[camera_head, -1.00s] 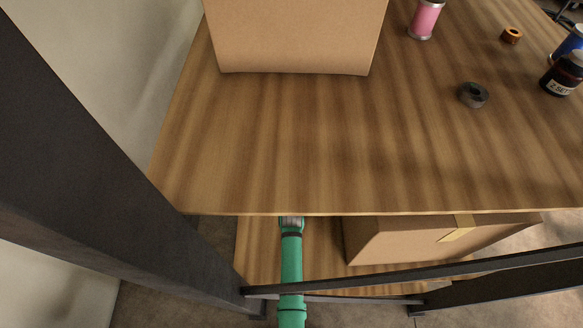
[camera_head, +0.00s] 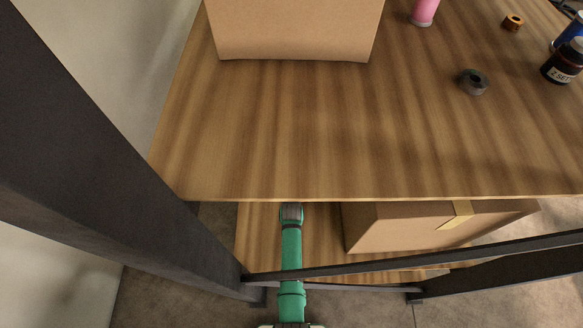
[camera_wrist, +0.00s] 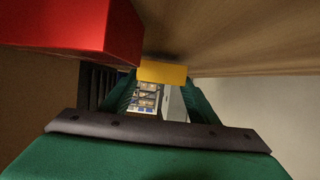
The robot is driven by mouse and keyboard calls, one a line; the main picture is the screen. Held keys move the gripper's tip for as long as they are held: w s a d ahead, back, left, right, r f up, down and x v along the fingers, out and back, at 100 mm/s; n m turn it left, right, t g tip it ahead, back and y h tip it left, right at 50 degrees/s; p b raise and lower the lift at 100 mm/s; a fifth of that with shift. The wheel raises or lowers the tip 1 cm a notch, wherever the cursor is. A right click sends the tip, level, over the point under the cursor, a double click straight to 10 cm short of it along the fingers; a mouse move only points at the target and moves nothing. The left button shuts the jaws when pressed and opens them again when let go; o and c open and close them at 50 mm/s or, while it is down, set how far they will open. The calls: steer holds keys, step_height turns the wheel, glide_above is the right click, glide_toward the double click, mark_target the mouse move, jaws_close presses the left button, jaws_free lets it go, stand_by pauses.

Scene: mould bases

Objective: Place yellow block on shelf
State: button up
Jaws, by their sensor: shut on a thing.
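The yellow block (camera_wrist: 162,72) is between the two green fingers of my gripper (camera_wrist: 160,80) in the wrist view, and the gripper is shut on it. A brown, wood-like surface fills the top of that view just behind the block; I cannot tell whether the block touches it. A wooden shelf (camera_head: 300,150) spans the head view, and a lower wooden board (camera_head: 262,235) shows beneath it. My green arm runs under the shelf's front edge. The gripper and block are hidden there in the head view.
A large red block (camera_wrist: 75,30) is close on the left in the wrist view. A cardboard box (camera_head: 295,30), a grey tape roll (camera_head: 473,82) and bottles stand on the upper shelf. Another box (camera_head: 390,228) sits below. Dark posts (camera_head: 90,150) and a rail (camera_head: 400,263) frame the rack.

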steer(key=shift+f, duration=0.55)
steer(key=o, duration=1.5)
steer(key=shift+c, duration=0.2)
steer(key=v, duration=1)
steer(key=shift+s+r, duration=0.2)
steer(key=shift+s, duration=0.1)
